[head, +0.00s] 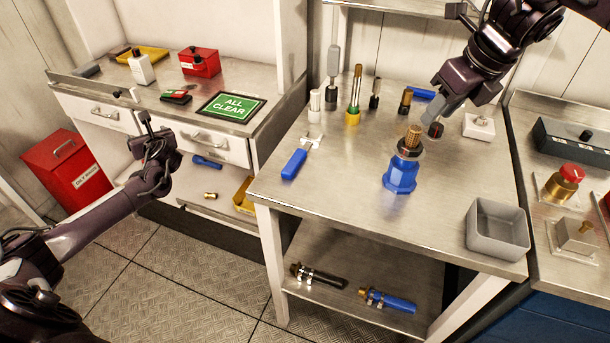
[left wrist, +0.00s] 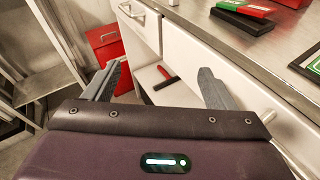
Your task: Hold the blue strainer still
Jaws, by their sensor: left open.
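The blue strainer (head: 400,177) stands upright on the middle table, with a dark collar and a brass mesh piece (head: 413,136) at its top. My left gripper (head: 147,124) is open and empty, in front of the left counter's drawers and well to the left of the strainer. Its spread fingers (left wrist: 157,84) also show in the left wrist view, with nothing between them. My right gripper (head: 437,114) is above the middle table, behind and right of the strainer and apart from it. A small dark part (head: 436,130) is at its fingertips; whether it is gripped is unclear.
A blue-handled tool (head: 295,162) lies left of the strainer. Several upright parts stand behind it. A grey bin (head: 497,231) sits at the front right. The table (head: 345,215) is bare in front of the strainer. A green "ALL CLEAR" sign (head: 231,106) lies on the left counter.

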